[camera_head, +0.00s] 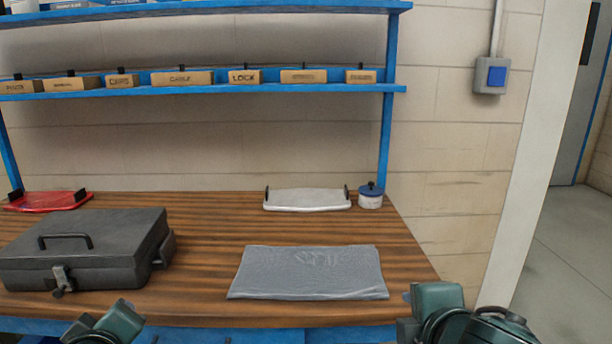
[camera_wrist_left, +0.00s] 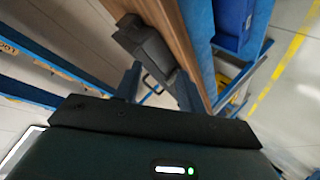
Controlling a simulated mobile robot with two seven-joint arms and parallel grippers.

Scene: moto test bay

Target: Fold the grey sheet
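The grey sheet (camera_head: 310,273) lies flat on the wooden workbench (camera_head: 215,232), near its front edge. It looks like a wide single rectangle with slight wrinkles and faint marks near its upper middle. My right gripper (camera_head: 412,302) is low at the right, beside the bench's front corner and apart from the sheet. Its fingers are not clear. My left arm shows at the bottom left of the head view, in front of the bench. In the left wrist view two fingers of my left gripper (camera_wrist_left: 160,85) stand apart with nothing seen between them.
A black case (camera_head: 85,250) stands on the bench left of the sheet. Behind are a red tray (camera_head: 48,201), a white tray (camera_head: 307,199) and a blue-lidded jar (camera_head: 370,198). A blue shelf (camera_head: 215,88) holds labelled boxes. Bench around the sheet is clear.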

